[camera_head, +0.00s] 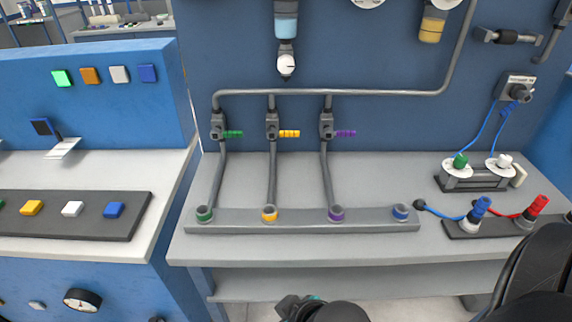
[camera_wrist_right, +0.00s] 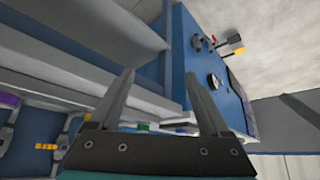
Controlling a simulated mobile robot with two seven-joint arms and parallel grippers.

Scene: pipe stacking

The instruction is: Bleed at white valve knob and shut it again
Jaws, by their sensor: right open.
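The white valve knob (camera_head: 286,65) sits below a clear cup of light blue liquid (camera_head: 286,25) on the blue back panel, at the top of the head view. It shows as a round white face on a dark grey body. My right gripper (camera_wrist_right: 160,75) is open and empty in the wrist view, its two fingers spread apart. In the head view, a dark part of what looks like my right wrist shows at the bottom edge, far below the knob. I cannot make out the knob in the wrist view. My left gripper is not in view.
A grey pipe (camera_head: 350,93) with green, yellow and purple valve handles runs below the knob. A cup of yellow liquid (camera_head: 433,28) hangs to its right. A grey rail (camera_head: 300,222) with coloured sockets lies on the bench. A blue cabinet (camera_head: 90,100) stands left.

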